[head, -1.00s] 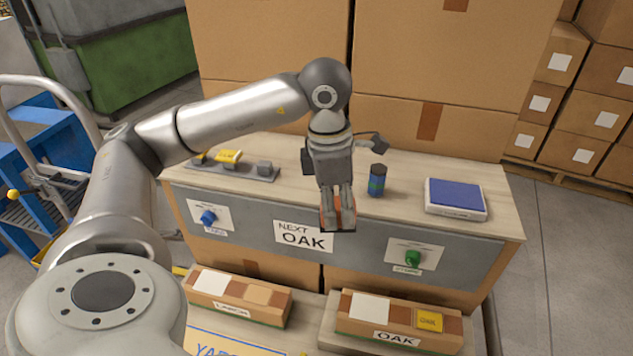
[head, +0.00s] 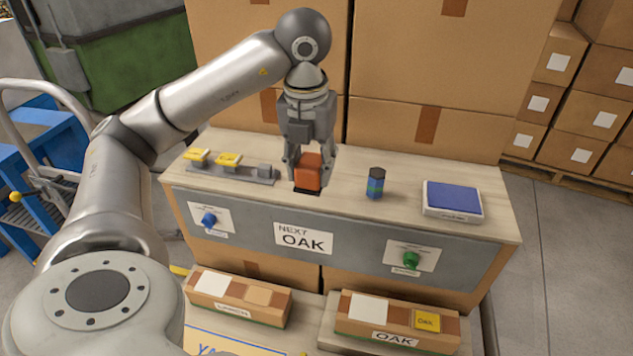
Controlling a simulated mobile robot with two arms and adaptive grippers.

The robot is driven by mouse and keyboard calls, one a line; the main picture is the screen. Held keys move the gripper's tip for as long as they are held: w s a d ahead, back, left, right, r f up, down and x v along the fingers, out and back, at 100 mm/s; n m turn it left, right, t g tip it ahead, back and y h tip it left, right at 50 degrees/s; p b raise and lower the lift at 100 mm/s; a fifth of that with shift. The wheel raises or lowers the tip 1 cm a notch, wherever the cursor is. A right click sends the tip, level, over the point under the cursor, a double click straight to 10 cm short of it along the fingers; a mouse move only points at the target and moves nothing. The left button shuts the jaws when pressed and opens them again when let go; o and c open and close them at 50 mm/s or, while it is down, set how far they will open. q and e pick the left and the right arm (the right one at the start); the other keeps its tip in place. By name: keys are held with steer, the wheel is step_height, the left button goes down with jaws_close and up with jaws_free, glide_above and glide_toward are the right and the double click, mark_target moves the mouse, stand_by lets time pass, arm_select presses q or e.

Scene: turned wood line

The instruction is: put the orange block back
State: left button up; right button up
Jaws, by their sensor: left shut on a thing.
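The orange block (head: 308,171) has a dark underside and is between the fingers of my left gripper (head: 309,172). The gripper points down and is shut on the block, over the front middle part of the wooden bench top (head: 340,204). I cannot tell whether the block touches the bench or hangs just above it. To its left is a grey rack (head: 231,174) with two yellow blocks (head: 228,159) and a bare grey holder (head: 265,170) at its right end. My right gripper is not in view.
Stacked cartons (head: 425,70) rise behind the bench. Blue and green knobs are on the front panel (head: 345,249). Two labelled boxes (head: 395,321) lie below.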

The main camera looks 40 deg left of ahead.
arm_select(q)
steer(key=shift+w+a, duration=0.15)
steer(key=w+a+f, duration=0.2)
steer(key=w, duration=0.1)
steer(key=w+a+f, duration=0.3)
steer(key=w+a+f+p, duration=0.1)
steer(key=w+a+f, duration=0.1)
steer(key=w+f, duration=0.1)
steer(key=shift+w+a, duration=0.3)
steer(key=shift+a, duration=0.1)
steer(key=shift+w+a+f, duration=0.2)
steer(key=shift+w+f, duration=0.1)
steer(key=shift+f, duration=0.2)
steer(key=f, duration=0.1)
steer(key=f+p, duration=0.1)
steer(key=f, duration=0.1)
steer(key=shift+w+a+p, duration=0.2)
steer(key=shift+w+p, duration=0.05)
steer(key=shift+p, duration=0.05)
steer(key=shift+f, duration=0.45)
steer(key=shift+f, duration=0.1)
